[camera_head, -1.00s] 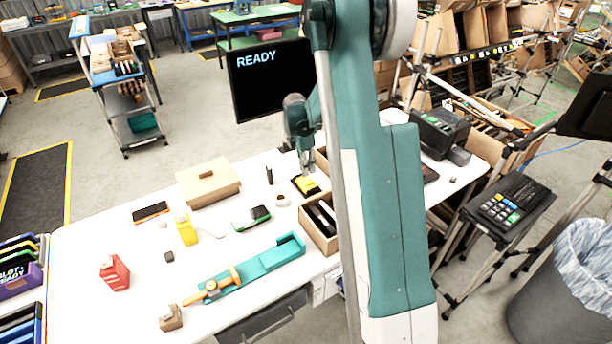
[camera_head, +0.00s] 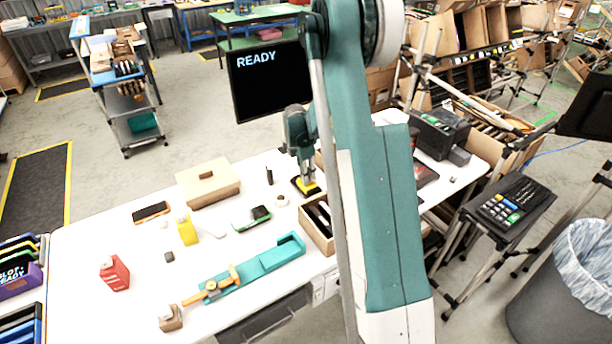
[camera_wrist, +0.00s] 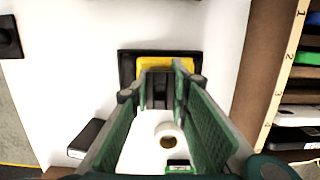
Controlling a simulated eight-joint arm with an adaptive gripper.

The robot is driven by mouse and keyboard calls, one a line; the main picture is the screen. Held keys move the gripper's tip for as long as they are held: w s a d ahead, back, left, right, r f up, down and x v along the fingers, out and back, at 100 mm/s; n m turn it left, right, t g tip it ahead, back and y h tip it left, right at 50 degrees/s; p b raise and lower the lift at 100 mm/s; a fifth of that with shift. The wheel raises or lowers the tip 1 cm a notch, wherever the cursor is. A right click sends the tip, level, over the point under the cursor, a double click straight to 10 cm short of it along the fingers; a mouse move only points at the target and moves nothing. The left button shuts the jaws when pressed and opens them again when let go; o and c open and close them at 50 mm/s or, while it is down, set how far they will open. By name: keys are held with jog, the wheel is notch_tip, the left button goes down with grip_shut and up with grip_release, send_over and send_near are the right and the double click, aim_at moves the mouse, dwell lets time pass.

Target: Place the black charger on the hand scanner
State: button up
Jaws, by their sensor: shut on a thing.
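My gripper (camera_head: 307,183) is low over a yellow-and-black item (camera_head: 310,190) near the back edge of the white table. This item looks like the hand scanner; in the wrist view its yellow top (camera_wrist: 168,64) lies at my fingertips, with a black base around it. Between my fingers (camera_wrist: 161,76) is a small dark block (camera_wrist: 160,92), which looks like the black charger. My gripper is shut on it. The fingers hide much of the block, and I cannot tell whether it touches the yellow top.
A wooden box with dark items (camera_head: 317,232) stands close on the right. A white ring (camera_head: 281,200) and a black-green device (camera_head: 251,217) lie nearby.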

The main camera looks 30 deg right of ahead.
jog(key=shift+f, duration=0.15)
jog(key=o, duration=0.9)
jog(key=r, duration=0.4)
jog(key=a+r, duration=0.1)
jog(key=r, duration=0.7)
jog(key=shift+a+r, duration=0.15)
jog(key=shift+a, duration=0.25)
jog(key=shift+r, duration=0.1)
